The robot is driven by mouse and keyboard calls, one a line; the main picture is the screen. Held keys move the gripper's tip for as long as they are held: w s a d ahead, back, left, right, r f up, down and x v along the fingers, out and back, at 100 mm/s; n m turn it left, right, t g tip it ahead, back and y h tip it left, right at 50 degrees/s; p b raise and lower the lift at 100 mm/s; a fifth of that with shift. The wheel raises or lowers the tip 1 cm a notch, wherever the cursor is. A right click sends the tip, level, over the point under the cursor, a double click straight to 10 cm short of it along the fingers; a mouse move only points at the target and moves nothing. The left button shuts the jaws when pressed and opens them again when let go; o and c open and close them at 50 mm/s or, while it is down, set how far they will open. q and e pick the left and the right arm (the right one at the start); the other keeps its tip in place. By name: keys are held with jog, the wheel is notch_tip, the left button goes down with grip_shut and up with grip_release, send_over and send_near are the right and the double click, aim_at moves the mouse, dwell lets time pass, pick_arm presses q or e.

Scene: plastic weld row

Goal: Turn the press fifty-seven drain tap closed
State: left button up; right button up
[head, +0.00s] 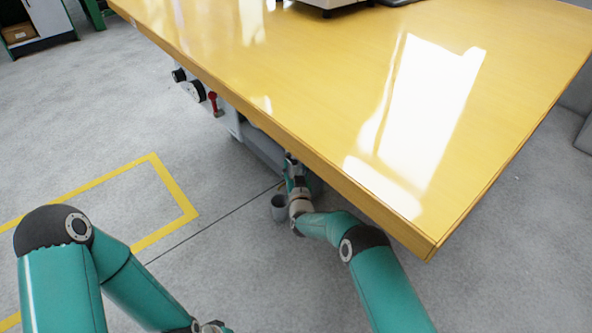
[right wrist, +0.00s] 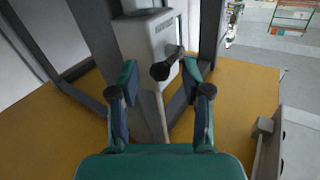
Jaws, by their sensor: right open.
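In the right wrist view a black-knobbed lever (right wrist: 161,71) sticks out from a grey box (right wrist: 150,38) with a small label I cannot read. It may be the drain tap; I cannot tell for sure. My right gripper (right wrist: 158,80) is open, and the knob appears between its fingertips, with no visible contact. In the head view my right gripper (head: 291,168) is beside the yellow table's near edge, partly hidden by it. A red-handled tap (head: 213,103) also shows under that edge, farther left. My left arm is at lower left; its gripper is out of the picture.
The yellow table top (head: 300,60) overhangs the work area. Dark knobs (head: 179,75) stick out below its edge. Grey posts (right wrist: 90,45) flank the box in the wrist view. The floor at left is clear.

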grip_shut()
jog(key=r+n+g+p, duration=0.1)
jog(key=r+g+p, duration=0.1)
jog(key=p, duration=0.1)
jog(key=shift+w+r, duration=0.2)
jog(key=g+p, duration=0.1)
jog(key=n+g+p, duration=0.1)
jog(key=shift+w+a+r+n+g+h+p, duration=0.2)
jog(key=shift+r+n+g+h+p, duration=0.1)
jog(key=shift+h+p, duration=0.1)
grip_release()
jog(key=shift+f, duration=0.1)
jog(key=shift+s, duration=0.1)
